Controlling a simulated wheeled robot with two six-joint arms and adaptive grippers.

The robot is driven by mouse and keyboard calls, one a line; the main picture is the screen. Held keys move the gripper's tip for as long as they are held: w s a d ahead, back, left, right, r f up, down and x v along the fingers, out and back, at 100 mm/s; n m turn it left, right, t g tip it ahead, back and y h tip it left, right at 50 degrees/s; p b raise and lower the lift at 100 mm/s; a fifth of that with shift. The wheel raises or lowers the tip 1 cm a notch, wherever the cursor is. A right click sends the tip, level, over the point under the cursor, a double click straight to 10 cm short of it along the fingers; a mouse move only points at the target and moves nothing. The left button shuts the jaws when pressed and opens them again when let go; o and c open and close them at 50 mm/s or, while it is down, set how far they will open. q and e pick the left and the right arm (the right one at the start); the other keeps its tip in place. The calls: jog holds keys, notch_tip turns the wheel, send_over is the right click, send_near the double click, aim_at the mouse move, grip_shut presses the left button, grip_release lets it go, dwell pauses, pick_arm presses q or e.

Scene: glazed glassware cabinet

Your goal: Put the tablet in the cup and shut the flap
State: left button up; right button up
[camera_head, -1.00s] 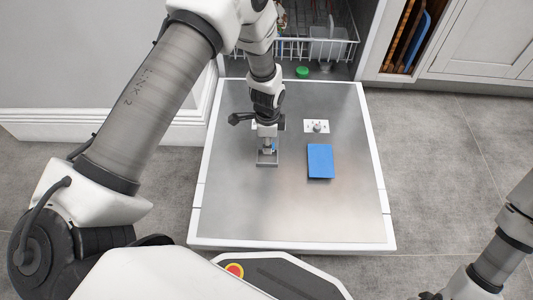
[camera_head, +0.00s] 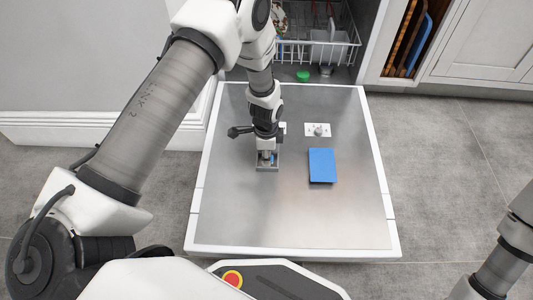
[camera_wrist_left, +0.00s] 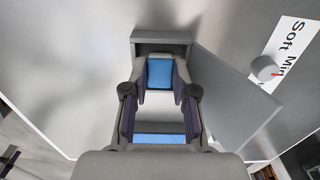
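The cup (camera_wrist_left: 160,37) is a small grey rectangular tray on the metal door; it also shows in the head view (camera_head: 267,168). My left gripper (camera_wrist_left: 161,76) points down into it, with its fingertips on both sides of the blue tablet (camera_wrist_left: 160,71). The tablet lies inside the cup's outline; whether it touches the floor is hidden. A blue strip also shows between the finger bases. The grey flap (camera_wrist_left: 237,98) stands open to the right of the cup in the wrist view. My right arm is at the lower right of the head view, its gripper out of frame.
A blue flat panel (camera_head: 322,165) lies right of the cup on the door (camera_head: 290,215). A white label with a grey knob (camera_head: 318,129) is beyond it. A wire rack (camera_head: 320,45) and a green cap (camera_head: 303,76) are behind. The near part of the door is clear.

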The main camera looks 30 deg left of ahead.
pick_arm(q)
jog(key=shift+r, duration=0.1)
jog(key=shift+r, duration=0.3)
notch_tip(320, 180, up, 13)
jog(key=p, duration=0.7)
jog(key=s+f+n, duration=0.2)
jog(key=s+f, duration=0.1)
jog(key=s, duration=0.2)
jog(key=s+f+n, duration=0.2)
jog(key=s+f, duration=0.1)
jog(key=s, duration=0.2)
jog(key=s+f+n, duration=0.3)
jog(key=s, duration=0.2)
jog(key=shift+d+f, duration=0.2)
jog(key=shift+f, duration=0.15)
jog(key=s+n, duration=0.2)
jog(key=s, duration=0.1)
jog(key=s+n, duration=0.2)
jog(key=s, duration=0.2)
jog(key=s+n, duration=0.2)
jog(key=s, duration=0.2)
jog(key=shift+s+f, duration=0.2)
jog(key=shift+f, duration=0.05)
